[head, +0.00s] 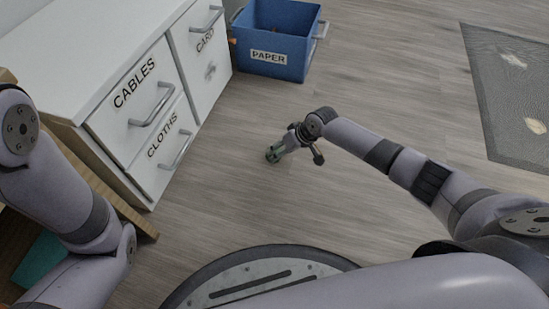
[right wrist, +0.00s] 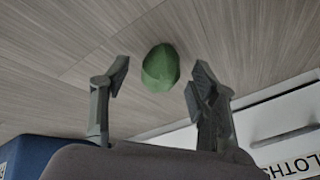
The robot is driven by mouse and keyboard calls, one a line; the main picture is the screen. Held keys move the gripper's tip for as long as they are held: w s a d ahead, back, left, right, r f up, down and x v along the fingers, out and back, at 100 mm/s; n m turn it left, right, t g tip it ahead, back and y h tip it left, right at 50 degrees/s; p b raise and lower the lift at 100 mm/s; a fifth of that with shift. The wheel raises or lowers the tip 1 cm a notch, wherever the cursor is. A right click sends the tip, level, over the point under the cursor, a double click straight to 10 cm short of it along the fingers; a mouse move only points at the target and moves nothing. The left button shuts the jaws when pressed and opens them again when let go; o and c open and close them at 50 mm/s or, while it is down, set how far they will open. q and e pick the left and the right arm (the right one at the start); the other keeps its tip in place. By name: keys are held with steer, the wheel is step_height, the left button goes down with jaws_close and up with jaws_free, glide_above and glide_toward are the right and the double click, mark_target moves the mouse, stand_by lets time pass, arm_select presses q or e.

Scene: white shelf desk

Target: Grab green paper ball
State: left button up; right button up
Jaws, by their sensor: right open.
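The green paper ball (right wrist: 160,68) lies on the wooden floor in the right wrist view, faceted and rounded. It sits between and slightly beyond the two spread fingertips of my right gripper (right wrist: 160,75), with a gap on each side. In the head view, my right gripper (head: 295,156) is low over the floor in the middle, open and empty. A small patch of green shows by its left finger; most of the ball is hidden there. My left arm shows at the left edge, but its gripper is out of view.
A blue bin labelled PAPER (head: 285,70) stands on the floor behind. A dark mat (head: 505,95) lies at the right. Floor around the gripper is clear.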

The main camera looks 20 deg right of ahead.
steer(key=shift+b+x, duration=0.45)
steer(key=shift+x, duration=0.6)
steer(key=c, duration=0.9)
